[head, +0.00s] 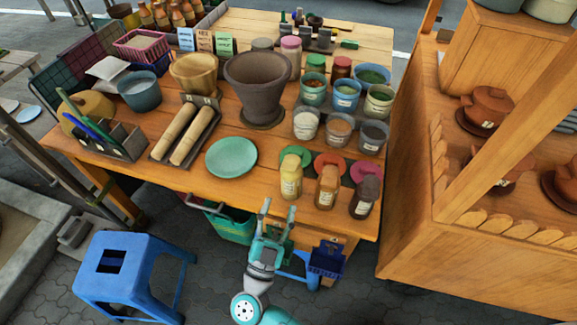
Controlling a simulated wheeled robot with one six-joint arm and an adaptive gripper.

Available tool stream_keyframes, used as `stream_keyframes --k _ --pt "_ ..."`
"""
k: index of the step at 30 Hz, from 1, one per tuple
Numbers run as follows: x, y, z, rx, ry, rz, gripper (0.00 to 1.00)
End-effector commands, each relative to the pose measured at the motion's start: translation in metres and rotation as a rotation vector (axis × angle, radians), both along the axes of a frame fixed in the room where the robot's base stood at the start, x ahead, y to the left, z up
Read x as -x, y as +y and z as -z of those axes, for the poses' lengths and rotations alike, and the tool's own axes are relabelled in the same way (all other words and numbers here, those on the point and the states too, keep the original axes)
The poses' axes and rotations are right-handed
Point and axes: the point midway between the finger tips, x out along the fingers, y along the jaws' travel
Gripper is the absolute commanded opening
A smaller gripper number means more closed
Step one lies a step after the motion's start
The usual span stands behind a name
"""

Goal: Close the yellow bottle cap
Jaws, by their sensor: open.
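A pale yellow bottle (291,182) with a label stands upright near the front edge of the wooden table, leftmost in a row of three bottles. Its yellow cap (292,160) is at its top; whether the cap is raised or flush is too small to tell. My gripper (278,208) is open and empty, its two fingers pointing up the picture. It shows just below the yellow bottle in the picture, at the table's front edge, and I see no contact with the bottle.
An orange-brown bottle (327,187) and a dark brown bottle (364,197) stand close on the right. Green, red and pink discs lie behind. A green plate (231,157) is left, with clear table between. A blue stool (124,268) and a wooden stall (480,245) flank the table.

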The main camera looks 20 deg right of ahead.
Motion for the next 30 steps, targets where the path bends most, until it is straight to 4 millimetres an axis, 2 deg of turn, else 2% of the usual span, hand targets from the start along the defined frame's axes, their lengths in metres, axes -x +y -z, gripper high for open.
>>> stream_keyframes --k 6,14,20,30 --pt "0.002 0.005 -0.005 0.169 0.187 0.084 0.5" --pt "-0.001 0.003 -0.008 0.226 0.244 0.112 0.5" --pt "-0.02 -0.012 -0.018 0.224 0.242 0.115 0.5" --pt "-0.063 -0.042 -0.04 0.225 0.242 0.113 0.5"
